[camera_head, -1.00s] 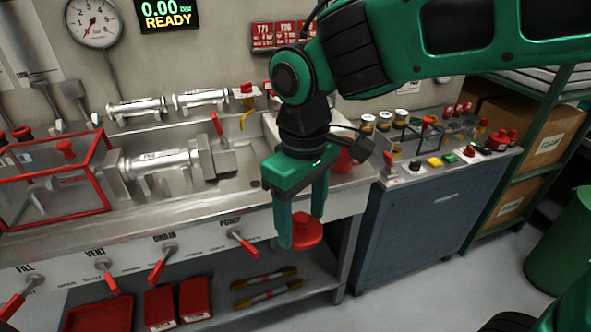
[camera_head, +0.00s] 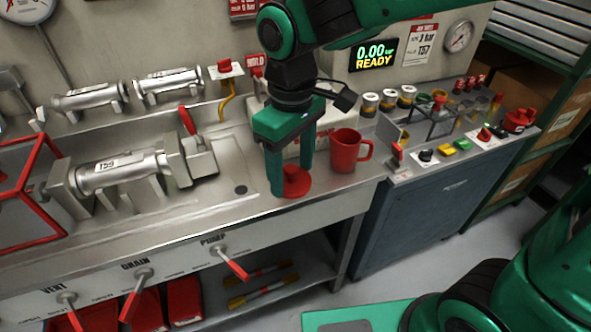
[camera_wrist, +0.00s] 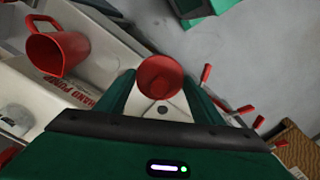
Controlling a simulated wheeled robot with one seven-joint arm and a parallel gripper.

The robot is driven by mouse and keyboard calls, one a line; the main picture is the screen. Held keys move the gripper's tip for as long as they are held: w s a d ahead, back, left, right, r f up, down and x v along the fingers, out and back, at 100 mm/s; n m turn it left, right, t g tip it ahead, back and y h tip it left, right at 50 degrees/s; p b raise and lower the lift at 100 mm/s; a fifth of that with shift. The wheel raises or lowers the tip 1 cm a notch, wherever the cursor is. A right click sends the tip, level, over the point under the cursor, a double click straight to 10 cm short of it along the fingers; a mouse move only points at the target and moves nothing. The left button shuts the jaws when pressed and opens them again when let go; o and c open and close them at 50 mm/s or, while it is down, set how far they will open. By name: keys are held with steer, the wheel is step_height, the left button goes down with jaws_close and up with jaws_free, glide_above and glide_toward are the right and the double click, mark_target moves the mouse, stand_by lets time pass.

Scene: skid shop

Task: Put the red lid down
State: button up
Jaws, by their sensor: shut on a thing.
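The lid is over the right front part of the steel bench (camera_head: 240,212), left of a red mug (camera_head: 345,152). I cannot tell whether its underside touches the bench. In the wrist view the lid (camera_wrist: 160,76) sits between the fingers, and the mug (camera_wrist: 60,52) is apart at upper left.
A pale hand pump box (camera_head: 322,118) stands close behind my gripper. A metal cylinder (camera_head: 125,172) lies clamped on the left. Red-handled levers (camera_head: 232,262) stick out of the bench front. A blue-grey cabinet (camera_head: 425,215) with small buttons stands to the right.

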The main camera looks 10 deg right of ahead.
steer(key=w+f, duration=0.1)
steer(key=w, duration=0.1)
steer(key=w+d+f, duration=0.1)
steer(key=w+f, duration=0.1)
steer(key=w, duration=0.1)
steer(key=w+f, duration=0.2)
steer(key=w, duration=0.1)
steer(key=shift+d, duration=0.3)
steer(key=shift+f, duration=2)
steer(key=o, duration=1)
steer(key=shift+f, duration=0.1)
step_height(320, 180, up, 12)
steer(key=shift+r, duration=0.15)
steer(key=shift+d, duration=0.1)
